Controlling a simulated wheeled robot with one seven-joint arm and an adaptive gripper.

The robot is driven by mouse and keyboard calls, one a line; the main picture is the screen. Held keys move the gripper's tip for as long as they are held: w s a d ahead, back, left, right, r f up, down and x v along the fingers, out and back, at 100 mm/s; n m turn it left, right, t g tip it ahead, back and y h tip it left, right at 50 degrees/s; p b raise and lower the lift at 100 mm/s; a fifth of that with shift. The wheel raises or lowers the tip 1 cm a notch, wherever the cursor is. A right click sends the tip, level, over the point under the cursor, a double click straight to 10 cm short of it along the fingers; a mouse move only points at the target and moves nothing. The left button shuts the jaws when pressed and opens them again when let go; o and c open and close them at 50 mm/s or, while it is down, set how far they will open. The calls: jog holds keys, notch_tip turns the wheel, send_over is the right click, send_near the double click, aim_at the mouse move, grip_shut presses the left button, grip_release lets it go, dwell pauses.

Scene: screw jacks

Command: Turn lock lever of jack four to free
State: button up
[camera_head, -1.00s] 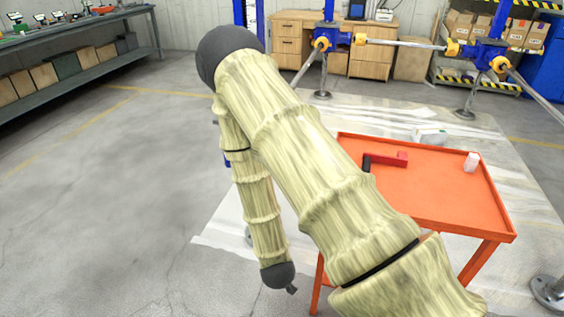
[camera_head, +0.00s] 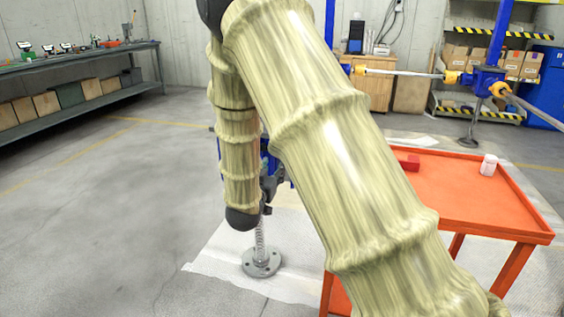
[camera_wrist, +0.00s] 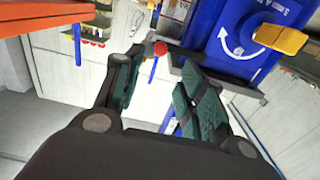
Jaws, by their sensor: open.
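In the wrist view a blue jack body (camera_wrist: 232,35) with a white curved arrow fills the upper right. A yellow part (camera_wrist: 280,38) sticks out of it; I cannot read a jack number. A red round knob (camera_wrist: 160,47), which may be the lock lever's end, shows between the fingertips. My gripper (camera_wrist: 160,64) is open, with green-padded fingers either side of the knob in the picture; contact cannot be told. In the head view my gripper (camera_head: 270,186) is partly hidden by my arm, beside a blue jack on a threaded screw (camera_head: 260,240) with a round base.
An orange table (camera_head: 470,195) stands right of my arm, holding a red object (camera_head: 410,163) and a small white object (camera_head: 489,165). Another blue jack (camera_head: 487,80) with rods stands at the back right. Floor on the left is clear; a grey workbench (camera_head: 80,62) stands beyond.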

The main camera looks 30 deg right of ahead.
jog(key=b+x, duration=0.1)
jog(key=x, duration=0.9)
jog(key=shift+w+d+b, duration=0.15)
jog(key=shift+w+b, duration=0.05)
jog(key=shift+b, duration=0.2)
jog(key=shift+f, duration=0.1)
grip_shut()
